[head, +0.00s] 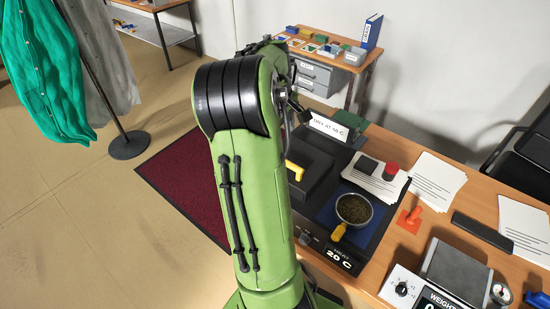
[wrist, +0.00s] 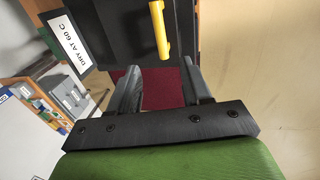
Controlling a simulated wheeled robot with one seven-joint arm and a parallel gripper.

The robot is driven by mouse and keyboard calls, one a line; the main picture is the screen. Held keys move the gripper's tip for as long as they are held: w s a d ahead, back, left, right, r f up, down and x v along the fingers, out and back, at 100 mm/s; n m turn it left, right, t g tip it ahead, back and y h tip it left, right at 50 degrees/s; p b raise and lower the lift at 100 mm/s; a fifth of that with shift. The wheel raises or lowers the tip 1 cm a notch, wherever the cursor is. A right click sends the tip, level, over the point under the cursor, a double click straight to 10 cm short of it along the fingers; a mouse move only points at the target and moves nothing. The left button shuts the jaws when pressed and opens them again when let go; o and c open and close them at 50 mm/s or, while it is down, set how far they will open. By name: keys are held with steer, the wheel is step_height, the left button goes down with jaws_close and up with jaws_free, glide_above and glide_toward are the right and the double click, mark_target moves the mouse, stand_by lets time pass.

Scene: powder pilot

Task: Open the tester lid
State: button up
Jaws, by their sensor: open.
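The tester (head: 341,262) is a dark unit on the desk with a front display reading 20 C. Its black lid (head: 318,160) carries a yellow handle (head: 294,171), partly hidden behind my arm in the head view. In the wrist view the lid (wrist: 120,35) and the upright yellow handle (wrist: 159,30) are beyond my fingertips. My gripper (wrist: 160,70) is open, with nothing between its fingers. The handle lies ahead of the gap, apparently clear of both fingers. My arm hides most of the gripper in the head view.
A pan of dark grains (head: 354,208) with a yellow handle sits on a blue pad right of the lid. A DRY AT 60 C sign (head: 328,127) stands behind. Floor at left is open.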

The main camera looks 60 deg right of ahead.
mark_target(288, 162)
steer(key=d+f, duration=0.1)
steer(key=f, duration=0.3)
steer(key=d+f, duration=0.1)
steer(key=f, duration=0.4)
steer(key=d+f, duration=0.1)
steer(key=f, duration=0.4)
steer(key=shift+s+f, duration=0.25)
jaws_close()
